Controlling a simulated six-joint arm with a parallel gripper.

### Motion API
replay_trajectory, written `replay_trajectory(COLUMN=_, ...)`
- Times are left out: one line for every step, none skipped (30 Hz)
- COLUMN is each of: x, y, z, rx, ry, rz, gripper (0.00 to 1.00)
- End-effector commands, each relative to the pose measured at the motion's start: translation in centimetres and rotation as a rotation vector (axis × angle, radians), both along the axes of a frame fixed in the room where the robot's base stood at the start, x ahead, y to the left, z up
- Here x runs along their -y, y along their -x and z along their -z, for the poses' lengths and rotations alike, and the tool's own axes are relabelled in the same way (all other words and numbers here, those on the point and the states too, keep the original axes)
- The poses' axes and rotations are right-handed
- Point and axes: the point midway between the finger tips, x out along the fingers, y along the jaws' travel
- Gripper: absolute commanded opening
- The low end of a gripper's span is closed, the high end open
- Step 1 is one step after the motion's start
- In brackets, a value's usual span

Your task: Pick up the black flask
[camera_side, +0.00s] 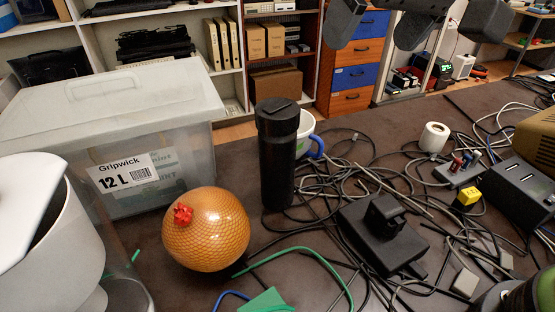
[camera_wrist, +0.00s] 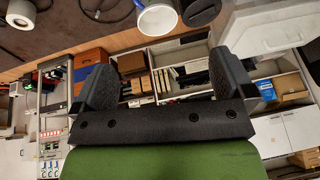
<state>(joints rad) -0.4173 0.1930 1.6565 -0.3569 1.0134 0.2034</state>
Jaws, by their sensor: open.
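The black flask (camera_side: 277,160) stands upright on the dark table in the side view, between the plastic box and the cables. Its black top also shows at the upper edge of the wrist view (camera_wrist: 201,11), cut off by the frame. My gripper (camera_wrist: 165,78) is open, with its two dark fingers spread wide and nothing between them. In the side view only its dark lower parts show at the top edge, above and to the right of the flask and clear of it.
A white mug (camera_side: 305,128) stands right behind the flask. An orange netted ball (camera_side: 206,229) sits in front-left of it. A clear lidded box (camera_side: 160,190) is at left. Tangled cables and a black adapter (camera_side: 378,235) cover the table to the right.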

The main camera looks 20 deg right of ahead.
Motion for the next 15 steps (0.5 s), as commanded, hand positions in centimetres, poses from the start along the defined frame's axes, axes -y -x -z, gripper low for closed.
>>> replay_trajectory(x=-1.8, y=-1.3, z=1.2, rx=-0.012, ry=0.026, rz=-0.031, gripper=1.0)
replay_trajectory(x=-2.8, y=-1.9, z=1.8, rx=-0.015, ry=0.038, rz=-0.044, gripper=1.0)
replay_trajectory(x=-3.9, y=-2.6, z=2.6, rx=-0.017, ry=0.055, rz=-0.061, gripper=1.0)
replay_trajectory(x=-4.7, y=-3.1, z=3.1, rx=-0.017, ry=0.066, rz=-0.072, gripper=1.0)
replay_trajectory(x=-5.4, y=-3.4, z=3.7, rx=-0.018, ry=0.076, rz=-0.081, gripper=1.0)
replay_trajectory(x=-6.2, y=-3.8, z=4.3, rx=-0.02, ry=0.087, rz=-0.091, gripper=1.0)
replay_trajectory(x=-6.7, y=-4.1, z=4.7, rx=-0.019, ry=0.095, rz=-0.1, gripper=1.0)
replay_trajectory(x=-7.1, y=-4.2, z=5.1, rx=-0.018, ry=0.101, rz=-0.105, gripper=1.0)
replay_trajectory(x=-7.6, y=-4.4, z=5.4, rx=-0.018, ry=0.107, rz=-0.111, gripper=1.0)
replay_trajectory(x=-7.8, y=-4.5, z=5.7, rx=-0.017, ry=0.11, rz=-0.114, gripper=1.0)
replay_trajectory(x=-8.0, y=-4.7, z=5.9, rx=-0.017, ry=0.114, rz=-0.116, gripper=1.0)
replay_trajectory(x=-8.2, y=-4.8, z=6.3, rx=-0.018, ry=0.117, rz=-0.116, gripper=1.0)
replay_trajectory(x=-8.2, y=-5.0, z=6.7, rx=-0.019, ry=0.118, rz=-0.117, gripper=1.0)
replay_trajectory(x=-8.3, y=-5.1, z=7.0, rx=-0.019, ry=0.119, rz=-0.118, gripper=1.0)
replay_trajectory(x=-8.3, y=-5.4, z=7.7, rx=-0.02, ry=0.12, rz=-0.118, gripper=1.0)
